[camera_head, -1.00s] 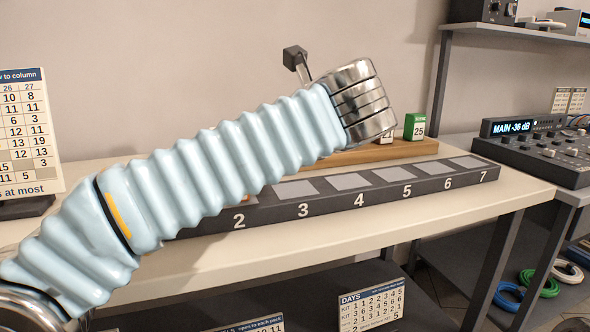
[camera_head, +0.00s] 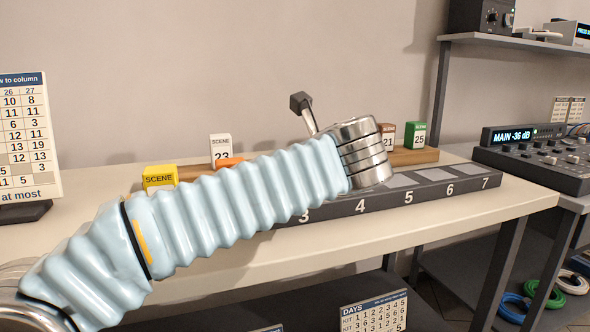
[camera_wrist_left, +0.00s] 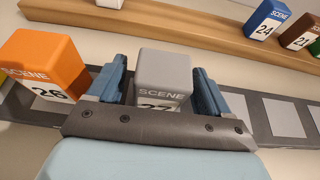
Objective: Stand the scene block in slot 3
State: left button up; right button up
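A grey scene block (camera_wrist_left: 163,77) with a number partly hidden, perhaps 27, stands between the blue fingers of my left gripper (camera_wrist_left: 160,88). A narrow gap shows at its left side; the right finger is against or very near it. Its foot is hidden, so I cannot tell which slot it is over. An orange scene block 26 (camera_wrist_left: 42,65) stands in the dark numbered rail (camera_wrist_left: 20,104), left of the gripper. In the head view my arm hides the grey block and my left fingertips. The rail (camera_head: 335,207) shows numbers 3 to 7. My right gripper is out of view.
The wooden rack (camera_head: 415,156) behind holds white 23 (camera_head: 221,148), brown 21 (camera_head: 388,136) and green 25 (camera_head: 415,134); blue 24 (camera_wrist_left: 266,20) shows in the wrist view. A yellow scene block (camera_head: 160,177) stands left. Rail slots at right are empty.

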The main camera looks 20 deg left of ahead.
pick_arm(q)
jog(key=shift+r, duration=0.2)
jog(key=p+v, duration=0.2)
jog(key=v, duration=1)
jog(key=shift+d+f, duration=0.1)
jog(key=shift+f, duration=0.1)
